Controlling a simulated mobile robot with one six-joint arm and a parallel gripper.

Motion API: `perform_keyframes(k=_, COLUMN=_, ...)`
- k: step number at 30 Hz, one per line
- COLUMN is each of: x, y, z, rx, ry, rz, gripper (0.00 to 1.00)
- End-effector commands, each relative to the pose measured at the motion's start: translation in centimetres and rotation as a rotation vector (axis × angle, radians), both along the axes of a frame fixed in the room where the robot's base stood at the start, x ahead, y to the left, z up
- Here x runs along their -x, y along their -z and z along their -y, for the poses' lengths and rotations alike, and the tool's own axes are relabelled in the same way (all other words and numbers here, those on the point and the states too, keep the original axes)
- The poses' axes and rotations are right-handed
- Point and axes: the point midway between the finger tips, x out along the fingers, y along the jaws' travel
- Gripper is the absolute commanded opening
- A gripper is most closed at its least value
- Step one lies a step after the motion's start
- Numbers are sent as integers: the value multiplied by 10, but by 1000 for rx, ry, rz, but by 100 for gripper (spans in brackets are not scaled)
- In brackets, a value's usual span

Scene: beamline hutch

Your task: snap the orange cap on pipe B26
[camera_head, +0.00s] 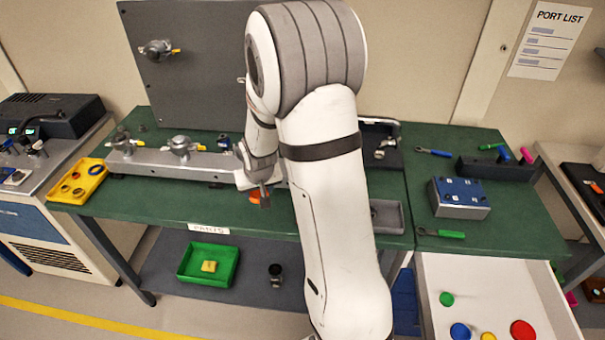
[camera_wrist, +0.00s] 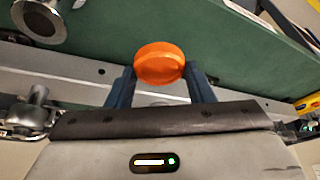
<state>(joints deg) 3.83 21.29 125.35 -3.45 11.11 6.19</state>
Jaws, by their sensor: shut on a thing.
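The orange cap (camera_wrist: 159,63) is round and sits between the two dark fingertips of my gripper (camera_wrist: 160,82) in the wrist view. My gripper is shut on it. In the head view the cap (camera_head: 255,196) shows as a small orange patch beside my gripper (camera_head: 264,196), above the front part of the green bench. A metal rail with several pipe fittings (camera_head: 181,146) runs along the bench behind it. A metal pipe end (camera_wrist: 40,16) shows at the upper left of the wrist view. No B26 label is readable, and my arm hides part of the rail.
A yellow tray (camera_head: 92,165) with dark rings stands at the bench's left end. A grey tray (camera_head: 398,217) and a blue box (camera_head: 457,211) stand to the right. An open drawer (camera_head: 510,281) with coloured discs juts out at lower right. A grey panel (camera_head: 190,70) rises behind the rail.

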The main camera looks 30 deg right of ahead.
Motion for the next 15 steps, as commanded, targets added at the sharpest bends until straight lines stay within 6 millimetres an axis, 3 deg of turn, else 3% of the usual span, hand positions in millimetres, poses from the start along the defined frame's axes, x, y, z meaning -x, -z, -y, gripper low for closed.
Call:
perform_keyframes(k=1, x=7, y=-13, z=20, rx=0, ry=60, rz=6, gripper=27)
perform_keyframes(k=6, x=38, y=-46, z=73, rx=2, ry=250, rz=4, gripper=27)
perform_keyframes(k=10, x=55, y=-59, z=96, rx=8, ry=343, rz=3, gripper=27)
perform_keyframes(k=15, x=62, y=-62, z=105, rx=10, ry=380, rz=1, gripper=27)
